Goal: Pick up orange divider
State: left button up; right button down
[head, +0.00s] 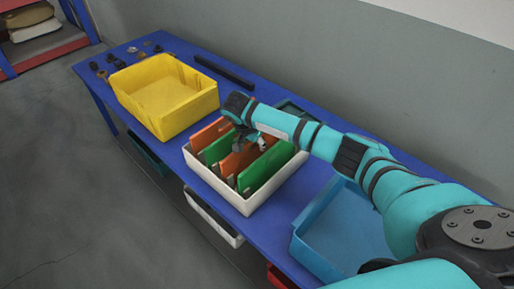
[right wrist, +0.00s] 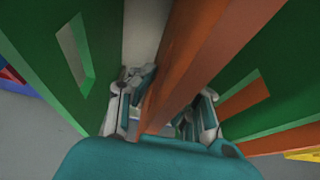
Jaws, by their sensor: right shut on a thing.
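Orange and green dividers stand upright in a white bin on the blue table. My right gripper (head: 250,143) reaches down into the white bin (head: 247,205). It is shut on an orange divider (head: 232,165) between two green dividers. In the right wrist view that orange divider (right wrist: 182,65) runs between the two fingers (right wrist: 165,115). The near green divider (head: 265,168) and the far green divider (head: 217,148) are on either side. Another orange divider (head: 208,134) stands at the far end of the bin. My left gripper is not in view.
A yellow bin (head: 165,108) stands farther along the table, and a blue tray (head: 330,245) nearer. A dark bar (head: 224,73) lies at the back edge, and several small dark parts (head: 118,62) lie at the far end.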

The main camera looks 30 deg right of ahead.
notch_tip(320, 180, up, 12)
jog(key=shift+r, duration=0.15)
notch_tip(320, 180, up, 6)
jog(key=shift+f+p, duration=0.1)
jog(key=shift+p, duration=0.65)
dwell(0.5)
